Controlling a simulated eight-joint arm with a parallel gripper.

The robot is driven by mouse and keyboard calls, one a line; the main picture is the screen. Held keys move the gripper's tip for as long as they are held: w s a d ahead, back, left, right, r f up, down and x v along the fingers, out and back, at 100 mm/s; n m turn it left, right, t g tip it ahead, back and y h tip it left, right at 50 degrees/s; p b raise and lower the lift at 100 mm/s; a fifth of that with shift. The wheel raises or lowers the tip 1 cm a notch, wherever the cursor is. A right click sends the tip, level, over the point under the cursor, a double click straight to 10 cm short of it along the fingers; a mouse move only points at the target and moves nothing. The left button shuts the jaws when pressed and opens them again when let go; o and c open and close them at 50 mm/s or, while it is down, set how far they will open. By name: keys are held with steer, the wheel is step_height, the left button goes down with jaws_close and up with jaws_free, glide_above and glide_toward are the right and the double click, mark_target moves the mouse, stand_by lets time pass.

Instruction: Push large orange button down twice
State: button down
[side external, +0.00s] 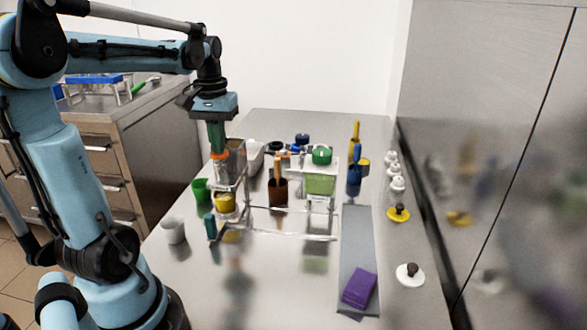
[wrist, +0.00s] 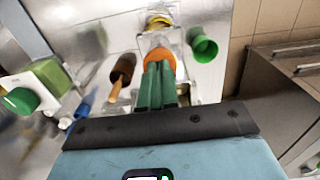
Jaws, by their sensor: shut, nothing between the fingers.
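The large orange button (side external: 220,156) sits on top of a clear stand or housing (side external: 231,176), above a yellow part (side external: 225,203). It also shows in the wrist view (wrist: 159,55) as an orange disc just past my fingertips. My gripper (side external: 219,151) points down with its green fingers together and nothing between them. The fingertips are directly over the button, touching it or very close; I cannot tell which. In the wrist view my gripper (wrist: 158,66) covers the near part of the button. I cannot tell whether the button is pressed down.
A green cup (side external: 201,190) and a white cup (side external: 173,230) stand left of the stand. A brown container (side external: 278,192) with an orange-handled tool stands right of it. Further right are a green container (side external: 320,184) and a purple block (side external: 359,287).

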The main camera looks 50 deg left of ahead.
steer(key=shift+r, duration=1.85)
steer(key=shift+r, duration=0.15)
steer(key=shift+r, duration=2.35)
steer(key=w+d+f+m+t, duration=0.1)
steer(key=d+f+m+t, duration=0.2)
steer(key=d+f, duration=0.3)
steer(key=w+d+f+m+t, duration=0.1)
steer(key=d+f+m+t, duration=0.3)
steer(key=d, duration=1.1)
step_height(320, 180, down, 3)
steer(key=shift+d+r+m, duration=0.1)
steer(key=shift+d+m, duration=0.3)
steer(key=shift+m, duration=0.6)
